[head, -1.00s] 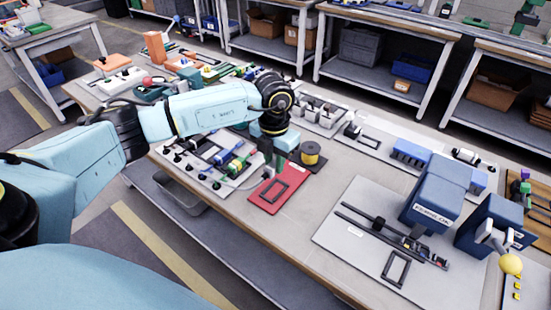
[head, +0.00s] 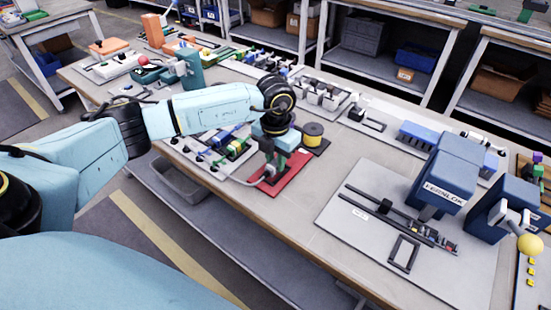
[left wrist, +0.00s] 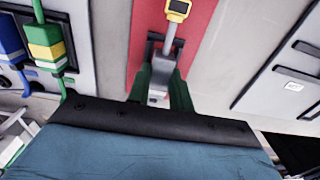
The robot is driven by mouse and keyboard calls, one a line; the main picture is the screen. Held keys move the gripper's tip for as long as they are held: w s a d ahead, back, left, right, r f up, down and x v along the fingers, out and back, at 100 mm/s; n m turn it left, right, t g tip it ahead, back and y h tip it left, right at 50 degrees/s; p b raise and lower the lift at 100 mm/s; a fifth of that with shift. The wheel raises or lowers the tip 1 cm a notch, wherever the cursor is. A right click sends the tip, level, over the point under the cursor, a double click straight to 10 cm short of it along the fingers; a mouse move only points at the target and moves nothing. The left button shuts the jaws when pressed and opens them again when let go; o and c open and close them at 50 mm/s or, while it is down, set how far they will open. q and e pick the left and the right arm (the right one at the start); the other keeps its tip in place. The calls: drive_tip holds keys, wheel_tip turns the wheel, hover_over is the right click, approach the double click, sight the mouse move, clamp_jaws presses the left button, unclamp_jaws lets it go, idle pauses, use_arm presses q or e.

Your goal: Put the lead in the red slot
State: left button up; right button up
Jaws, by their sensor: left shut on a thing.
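The red plate (head: 296,176) lies on the bench in the head view, with a black rectangular slot frame on it. It also shows in the left wrist view (left wrist: 204,20), where the black slot frame (left wrist: 154,42) is partly covered. My left gripper (head: 271,168) is low over the red plate, its green fingers pointing down. In the left wrist view, the fingers (left wrist: 160,88) are shut on the lead (left wrist: 170,38), a pale grey piece with a yellow end. I cannot tell whether the lead touches the slot. My right gripper is not in view.
A board with blue, yellow and green connectors (head: 222,148) is just left of the red plate. A yellow spool (head: 313,133) stands behind it. A large grey plate (head: 345,228) with a blue machine (head: 445,180) is at right. Bare bench lies between.

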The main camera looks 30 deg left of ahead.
use_arm(q)
drive_tip(key=shift+a+f+b, duration=0.1)
drive_tip(key=shift+f+b, duration=0.35)
drive_tip(key=shift+f, duration=0.2)
idle(0.5)
drive_tip(key=o, duration=1)
